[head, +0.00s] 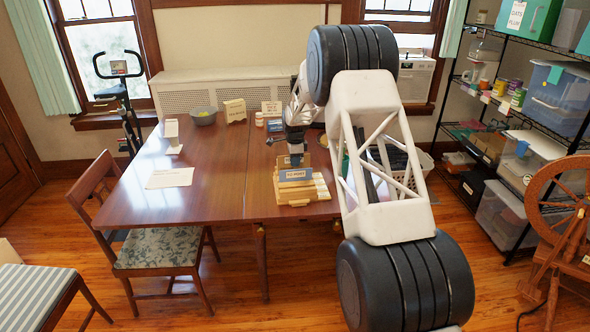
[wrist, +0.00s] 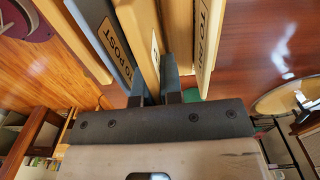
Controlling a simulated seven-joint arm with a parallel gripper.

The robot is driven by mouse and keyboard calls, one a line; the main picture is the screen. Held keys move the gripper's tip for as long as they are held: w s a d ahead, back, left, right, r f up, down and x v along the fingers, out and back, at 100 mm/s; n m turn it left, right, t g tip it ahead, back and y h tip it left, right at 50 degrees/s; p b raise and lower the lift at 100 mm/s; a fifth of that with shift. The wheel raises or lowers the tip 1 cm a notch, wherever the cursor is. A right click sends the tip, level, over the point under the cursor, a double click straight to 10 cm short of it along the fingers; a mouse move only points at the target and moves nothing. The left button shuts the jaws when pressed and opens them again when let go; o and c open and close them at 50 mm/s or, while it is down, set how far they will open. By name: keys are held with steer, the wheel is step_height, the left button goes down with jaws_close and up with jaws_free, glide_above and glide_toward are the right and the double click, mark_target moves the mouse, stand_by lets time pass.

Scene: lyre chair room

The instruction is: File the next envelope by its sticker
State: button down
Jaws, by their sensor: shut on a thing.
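My gripper (wrist: 154,92) points down over the table, its dark fingers shut on a tan flat piece (wrist: 142,35), which looks like an envelope with a small pale sticker (wrist: 155,50). In the head view my gripper (head: 296,158) is at the top of a stepped wooden sorter (head: 296,197). A blue label reading "TO POST" (head: 296,174) faces the camera; a blue "TO POST" label also shows in the wrist view (wrist: 113,52). Another tan panel (wrist: 207,40) with lettering stands to the right of the held piece. Whether the held piece touches the sorter, I cannot tell.
The brown table (head: 215,185) is mostly bare on its left side.

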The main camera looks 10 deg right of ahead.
steer(key=shift+f, duration=1.85)
steer(key=shift+f, duration=0.15)
steer(key=c, duration=1.3)
jaws_free()
step_height(320, 180, up, 12)
steer(key=shift+r, duration=0.15)
